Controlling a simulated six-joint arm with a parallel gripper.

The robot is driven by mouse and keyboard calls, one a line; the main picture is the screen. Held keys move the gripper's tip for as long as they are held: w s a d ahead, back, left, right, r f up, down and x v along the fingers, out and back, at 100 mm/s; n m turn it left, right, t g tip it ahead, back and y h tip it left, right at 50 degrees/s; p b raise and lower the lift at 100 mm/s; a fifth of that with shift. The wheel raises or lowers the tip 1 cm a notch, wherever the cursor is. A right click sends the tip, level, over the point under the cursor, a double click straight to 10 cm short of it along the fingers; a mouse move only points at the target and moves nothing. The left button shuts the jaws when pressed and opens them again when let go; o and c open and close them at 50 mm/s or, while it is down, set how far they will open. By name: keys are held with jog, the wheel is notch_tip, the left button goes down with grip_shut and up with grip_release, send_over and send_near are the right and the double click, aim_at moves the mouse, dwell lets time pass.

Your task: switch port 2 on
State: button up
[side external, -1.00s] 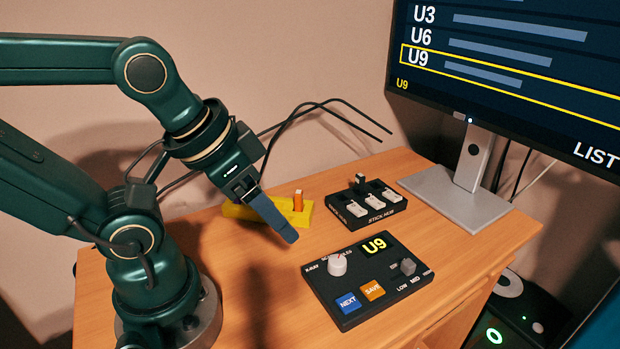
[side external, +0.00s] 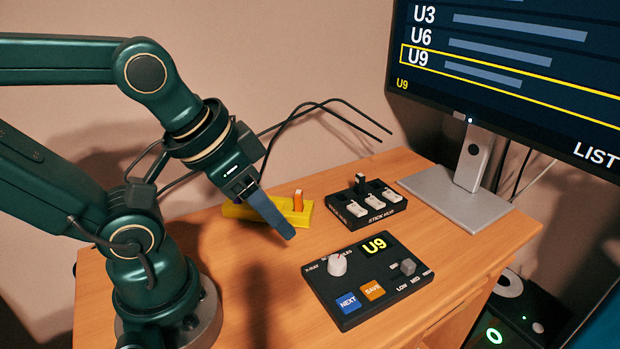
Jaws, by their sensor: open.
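The black stick hub (side external: 377,217) stands on the desk, right of the middle. It carries several white rocker-like switches (side external: 375,201) in a row along its front. Their on or off positions and port numbers are too small to read. A dark stick (side external: 360,181) stands upright at the hub's back. My gripper (side external: 288,233) is open and hangs to the left of the hub, clear of it. Its blue fingers point down and right, in front of the yellow block, and overlap in this view.
A yellow block (side external: 240,211) with an upright orange stick (side external: 298,201) sits behind my gripper. A black control panel (side external: 352,315) with a knob, slider and blue and orange buttons lies in front of the hub. A monitor (side external: 520,60) showing U9 highlighted stands at right.

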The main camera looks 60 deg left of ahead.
jog(key=shift+s+r, duration=0.1)
jog(key=c, duration=0.5)
jog(key=shift+m, duration=0.6)
jog(key=w+r, duration=0.6)
jog(key=r, duration=0.1)
jog(key=shift+w+r, duration=0.15)
jog(key=shift+r, duration=0.1)
grip_shut()
jog(key=w+a+g, duration=0.1)
jog(key=w+a, duration=0.2)
jog(key=w, duration=0.4)
jog(key=w+a, duration=0.2)
jog(key=w, duration=0.5)
jog(key=w+a+f+g, duration=0.1)
jog(key=w+a+f, duration=0.2)
jog(key=f, duration=0.2)
jog(key=shift+w+a+f+n+h, duration=0.2)
jog(key=shift+w+a+n+h, duration=0.1)
jog(key=shift+n, duration=0.1)
